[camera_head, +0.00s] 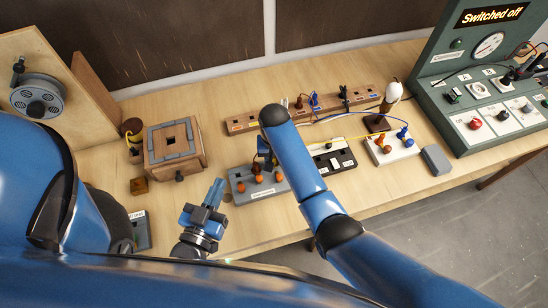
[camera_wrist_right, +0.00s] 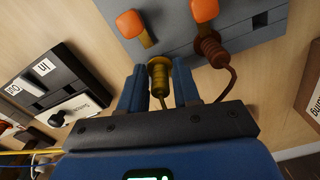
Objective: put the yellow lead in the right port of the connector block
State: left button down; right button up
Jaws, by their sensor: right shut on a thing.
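The connector block (camera_head: 243,186) is grey with orange levers and lies on the table at the front middle. It also fills the top of the right wrist view (camera_wrist_right: 178,30). My right gripper (camera_wrist_right: 158,85) is shut on the yellow lead's plug (camera_wrist_right: 158,75), close to the block's front side. I cannot tell whether the plug tip touches the block. A brown lead's plug (camera_wrist_right: 208,46) sits at the block beside it. In the head view my right arm hides most of the right gripper. My left gripper (camera_head: 215,192) is left of the block, apparently empty; its finger gap is unclear.
A wooden box (camera_head: 175,160) with a grey-framed top stands left of the block. A black switch box (camera_head: 341,161) and a white terminal block (camera_head: 395,152) stand to the right. A long wooden terminal strip (camera_head: 240,125) lies behind. A green panel (camera_head: 445,100) stands far right.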

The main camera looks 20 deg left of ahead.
jog(key=shift+p, duration=0.3)
dwell(0.5)
jog(key=shift+f+b, duration=0.35)
jog(key=shift+f, duration=0.2)
dwell(1.1)
jog(key=o, duration=1.1)
jog(key=shift+r, duration=0.15)
notch_tip(320, 180, up, 9)
jog(key=shift+r+b, duration=0.2)
jog(key=shift+b, duration=0.2)
jog(key=shift+r, duration=0.6)
